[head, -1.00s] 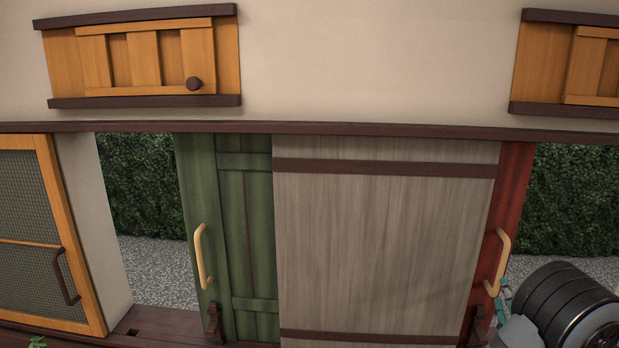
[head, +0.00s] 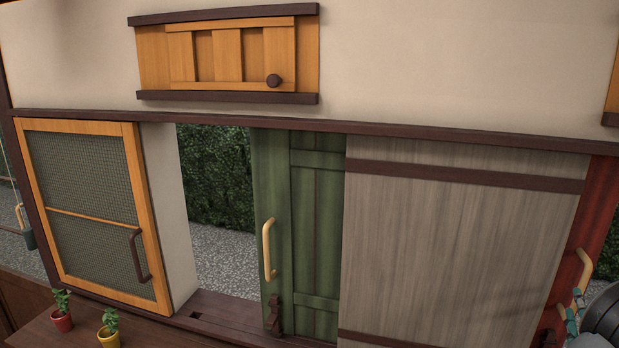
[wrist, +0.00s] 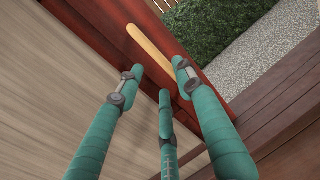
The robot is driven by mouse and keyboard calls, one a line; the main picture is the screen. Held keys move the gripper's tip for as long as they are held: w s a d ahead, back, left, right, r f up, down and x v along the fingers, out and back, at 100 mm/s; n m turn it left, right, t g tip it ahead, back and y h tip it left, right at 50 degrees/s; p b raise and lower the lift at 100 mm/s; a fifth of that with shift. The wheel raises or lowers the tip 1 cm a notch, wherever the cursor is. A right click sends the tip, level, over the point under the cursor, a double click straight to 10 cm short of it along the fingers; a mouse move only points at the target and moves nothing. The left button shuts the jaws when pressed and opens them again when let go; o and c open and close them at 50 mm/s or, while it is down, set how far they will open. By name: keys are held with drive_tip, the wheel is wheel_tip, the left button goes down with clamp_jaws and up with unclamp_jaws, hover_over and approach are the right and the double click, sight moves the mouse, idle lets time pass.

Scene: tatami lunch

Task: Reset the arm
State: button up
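My gripper (wrist: 160,82) shows in the wrist view with its teal fingers spread apart and nothing between them. Beyond the fingertips is the pale handle (wrist: 150,55) of the red door; I cannot tell whether a finger touches it. In the head view, part of my gripper (head: 575,312) shows at the lower right edge, close to the red door (head: 603,205) and its handle (head: 584,268). My dark arm link partly hides that corner.
A grey wood panel (head: 450,250) stands left of the red door, then a green door (head: 318,230) with a pale handle. A mesh-fronted cabinet (head: 85,190) is at left. Two small potted plants, in a red pot (head: 62,320) and a yellow pot (head: 108,338), stand at the lower left.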

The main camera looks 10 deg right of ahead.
drive_tip(key=v, duration=0.5)
drive_tip(key=shift+x, duration=6.05)
drive_tip(key=shift+s+d, duration=0.15)
drive_tip(key=shift+c, duration=1)
